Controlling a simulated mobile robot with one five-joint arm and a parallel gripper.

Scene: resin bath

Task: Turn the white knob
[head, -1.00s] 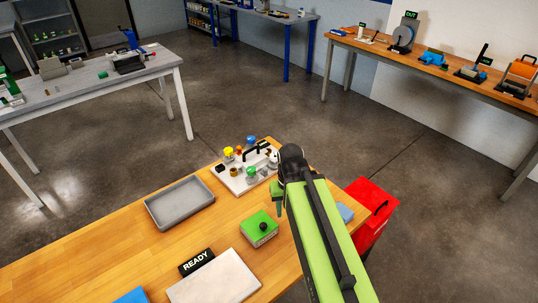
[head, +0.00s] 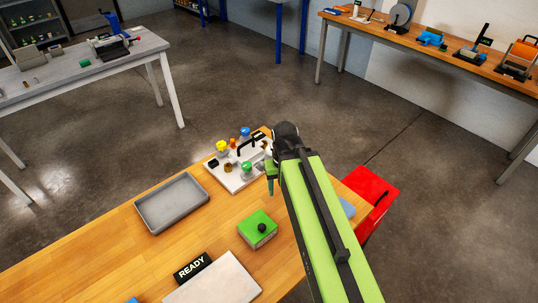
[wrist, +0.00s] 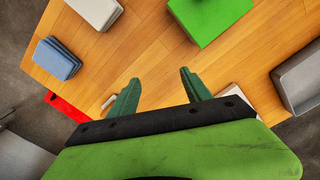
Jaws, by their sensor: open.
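A white board (head: 241,183) with several coloured knobs or caps stands at the far end of the wooden bench in the head view. A pale, whitish shape (head: 267,148) at its right side may be the white knob, but my arm partly covers it and I cannot tell. My gripper (head: 270,186) is just right of the board in the head view, above the bench. In the wrist view my gripper (wrist: 160,88) is open and empty, with bare wood between its fingers. No white knob is clear in that view.
A grey tray (head: 138,212) lies left of the board. A green box with a black knob (head: 257,235) stands nearer, by a READY sign (head: 193,267) and a pale slab (head: 213,284). A red bin (head: 366,190) is at the right edge. Bare wood lies between them.

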